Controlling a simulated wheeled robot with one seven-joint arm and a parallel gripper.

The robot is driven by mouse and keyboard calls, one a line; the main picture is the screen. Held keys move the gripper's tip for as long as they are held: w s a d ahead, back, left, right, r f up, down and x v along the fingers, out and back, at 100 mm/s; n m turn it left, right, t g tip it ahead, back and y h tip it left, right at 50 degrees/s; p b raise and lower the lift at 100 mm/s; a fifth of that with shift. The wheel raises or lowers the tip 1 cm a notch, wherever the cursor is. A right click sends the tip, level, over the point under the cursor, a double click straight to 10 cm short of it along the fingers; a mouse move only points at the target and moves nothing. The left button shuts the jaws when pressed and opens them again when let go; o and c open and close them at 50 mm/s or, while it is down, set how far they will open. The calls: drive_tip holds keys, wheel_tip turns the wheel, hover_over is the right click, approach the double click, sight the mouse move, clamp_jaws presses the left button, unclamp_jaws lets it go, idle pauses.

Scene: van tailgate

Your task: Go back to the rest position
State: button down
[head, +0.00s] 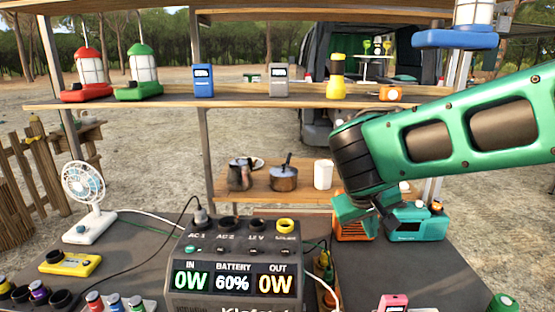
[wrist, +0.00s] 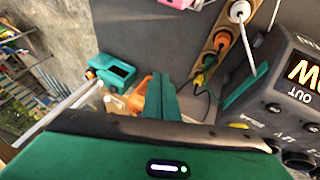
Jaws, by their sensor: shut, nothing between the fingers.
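My gripper (wrist: 161,80) shows in the wrist view with its two green fingers pressed together and nothing between them. In the head view my green arm reaches in from the right, and its dark joint hangs above the right rear of the table; the fingertips cannot be made out there. The grey power station (head: 232,262) stands at the front middle of the table and reads IN 0W, BATTERY 60%, OUT 0W. In the wrist view it is at the right edge (wrist: 290,90), apart from my gripper. A plug sits in its AC 1 socket.
A teal device (head: 415,222) and an orange one (head: 353,229) stand close under my arm. A fan (head: 85,195) and yellow device (head: 70,263) are at left. A shelf (head: 130,104) with lanterns crosses above. A pink device (head: 393,302) lies at the front right.

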drive_tip(key=s+d+f+m+g+y, duration=0.1)
drive_tip(key=s+d+m+g, duration=0.1)
drive_tip(key=s+d, duration=0.5)
drive_tip(key=s+d+f+m+g, duration=0.15)
drive_tip(key=s+d, duration=0.25)
drive_tip(key=d, duration=0.5)
drive_tip(key=s+d+f+m+y, duration=0.1)
drive_tip(key=s+m, duration=0.1)
drive_tip(key=s, duration=0.5)
drive_tip(key=s+d+f+m+g+y, duration=0.1)
drive_tip(key=s+d+m+y, duration=0.1)
drive_tip(key=s, duration=0.6)
drive_tip(key=shift+f, duration=0.15)
drive_tip(key=shift+s, duration=0.1)
